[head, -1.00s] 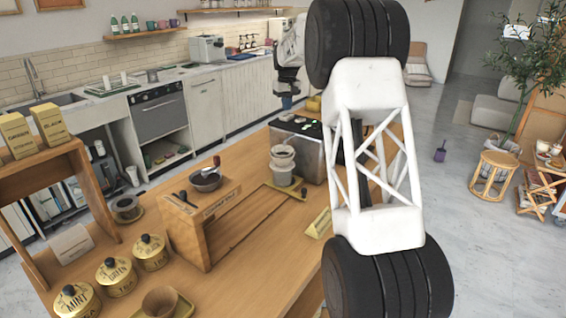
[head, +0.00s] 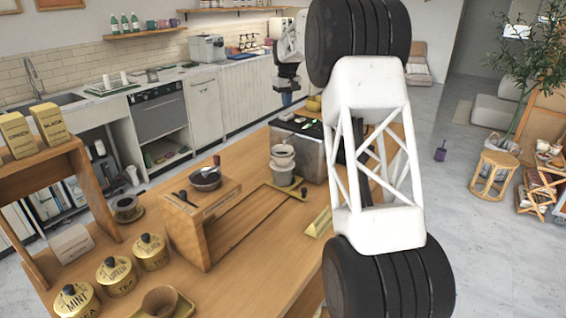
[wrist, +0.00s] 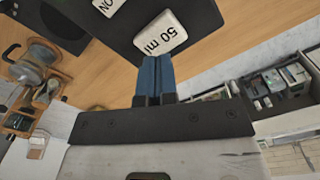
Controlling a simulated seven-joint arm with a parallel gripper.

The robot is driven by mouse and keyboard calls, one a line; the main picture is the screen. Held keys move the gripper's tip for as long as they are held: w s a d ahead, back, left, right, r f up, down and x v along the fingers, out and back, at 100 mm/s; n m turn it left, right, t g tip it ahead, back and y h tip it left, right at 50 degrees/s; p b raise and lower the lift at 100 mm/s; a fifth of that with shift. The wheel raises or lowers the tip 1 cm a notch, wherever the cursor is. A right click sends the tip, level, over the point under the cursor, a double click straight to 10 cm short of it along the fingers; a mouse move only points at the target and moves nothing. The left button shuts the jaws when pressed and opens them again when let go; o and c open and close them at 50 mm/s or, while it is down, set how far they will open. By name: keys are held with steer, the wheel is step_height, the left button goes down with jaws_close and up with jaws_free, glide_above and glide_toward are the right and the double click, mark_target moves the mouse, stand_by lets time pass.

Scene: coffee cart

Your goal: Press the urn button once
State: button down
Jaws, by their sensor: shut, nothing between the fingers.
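The urn (head: 312,155) is a metal box with a black top at the far end of the wooden counter, partly hidden behind my own arm. Green marks show on its top. In the wrist view its dark panel (wrist: 185,12) carries a white button marked "50 ml" (wrist: 160,34) and another white label ending in "ON" (wrist: 108,5). My gripper (wrist: 155,62) is shut, with blue fingers and nothing between them. Its tips appear at the lower edge of the "50 ml" button; I cannot tell whether they touch. In the head view my gripper (head: 287,98) is above the urn's back edge.
Stacked cups (head: 283,160) stand close to the urn's left front. Tea tins (head: 117,277) sit at the front left. The counter (head: 240,285) has clear room at its front middle.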

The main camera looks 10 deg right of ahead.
steer(key=shift+r, duration=1.75)
steer(key=shift+s, duration=0.1)
steer(key=s+a+r+m, duration=0.1)
steer(key=s+r, duration=0.2)
steer(key=s, duration=0.9)
steer(key=s+r+t, duration=0.1)
steer(key=s+r, duration=0.1)
steer(key=s, duration=1)
steer(key=s+a+r+m, duration=0.1)
steer(key=s+r, duration=0.2)
steer(key=s, duration=0.9)
steer(key=s+f, duration=0.5)
steer(key=s, duration=0.7)
steer(key=s+a+f+t, duration=0.1)
steer(key=s+f, duration=0.3)
steer(key=s, duration=0.9)
steer(key=s+f+m, duration=0.1)
steer(key=s+f, duration=0.4)
steer(key=s, duration=0.7)
steer(key=shift+s+a+f+t, duration=0.15)
steer(key=shift+s+f+t, duration=0.1)
steer(key=shift+f+t, duration=0.1)
